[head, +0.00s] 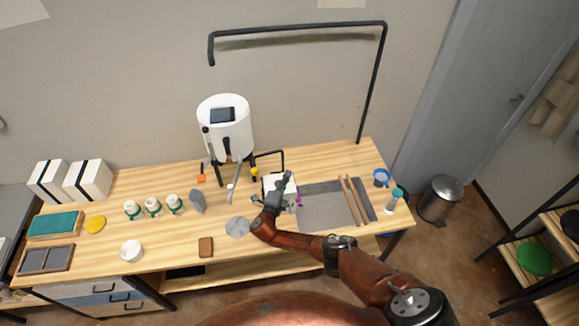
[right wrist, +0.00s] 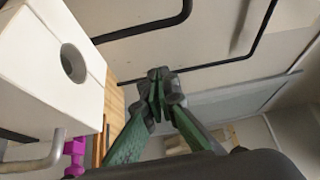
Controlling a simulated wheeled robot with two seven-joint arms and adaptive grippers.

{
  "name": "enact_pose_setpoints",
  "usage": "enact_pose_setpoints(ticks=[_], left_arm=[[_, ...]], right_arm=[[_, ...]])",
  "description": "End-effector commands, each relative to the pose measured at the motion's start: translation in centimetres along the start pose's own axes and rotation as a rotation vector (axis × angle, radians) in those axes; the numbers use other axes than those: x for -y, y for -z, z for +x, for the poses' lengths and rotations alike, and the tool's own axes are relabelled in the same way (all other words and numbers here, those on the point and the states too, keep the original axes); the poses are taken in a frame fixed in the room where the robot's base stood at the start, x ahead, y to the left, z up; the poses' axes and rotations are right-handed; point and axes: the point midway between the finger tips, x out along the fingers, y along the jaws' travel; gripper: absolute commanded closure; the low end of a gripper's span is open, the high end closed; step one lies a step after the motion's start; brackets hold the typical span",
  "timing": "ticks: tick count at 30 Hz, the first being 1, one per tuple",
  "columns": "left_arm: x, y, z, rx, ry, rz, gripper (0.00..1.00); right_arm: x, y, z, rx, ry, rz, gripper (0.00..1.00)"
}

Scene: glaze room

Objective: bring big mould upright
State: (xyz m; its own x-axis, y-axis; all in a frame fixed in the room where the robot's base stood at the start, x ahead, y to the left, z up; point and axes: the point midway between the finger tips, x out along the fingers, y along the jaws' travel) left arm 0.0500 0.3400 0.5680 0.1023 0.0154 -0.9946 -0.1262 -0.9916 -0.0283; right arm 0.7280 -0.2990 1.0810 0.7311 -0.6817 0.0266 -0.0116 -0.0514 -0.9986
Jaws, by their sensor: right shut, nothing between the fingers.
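A white block-like mould (head: 291,187) stands on the wooden table right of the white tank, partly hidden behind my right gripper. It fills the left of the right wrist view (right wrist: 30,75), where a round dark hole shows in one face. I cannot tell from the head view which way up it is. My right gripper (head: 286,178) is over or in front of the mould; in the right wrist view its green-and-grey fingers (right wrist: 158,88) are together and empty, to the right of the mould. I cannot tell whether they touch it. My left gripper is out of view.
The white tank (head: 226,130) stands behind. A purple item (head: 299,200) is beside the mould. A grey board (head: 322,210) with wooden sticks lies right. Strapped white blocks (head: 88,180) and jars (head: 153,207) are left. A round grey disc (head: 237,227) lies in front.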

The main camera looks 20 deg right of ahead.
Motion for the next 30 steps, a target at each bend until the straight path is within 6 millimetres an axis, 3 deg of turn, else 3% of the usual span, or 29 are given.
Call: enact_pose_setpoints(ticks=[6,23,26,30], left_arm=[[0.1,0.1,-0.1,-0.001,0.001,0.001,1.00],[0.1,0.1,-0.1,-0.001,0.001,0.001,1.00],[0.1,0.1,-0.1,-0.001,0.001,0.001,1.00],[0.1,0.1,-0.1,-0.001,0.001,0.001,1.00]], right_arm=[[0.0,0.0,-1.7,-0.001,0.000,-0.001,1.00],[-0.1,0.0,-1.8,-0.001,-0.001,0.001,1.00],[-1.2,0.3,-2.7,-0.007,-0.038,0.051,1.00],[-6.1,2.1,-6.7,-0.069,-0.210,0.307,1.00]])
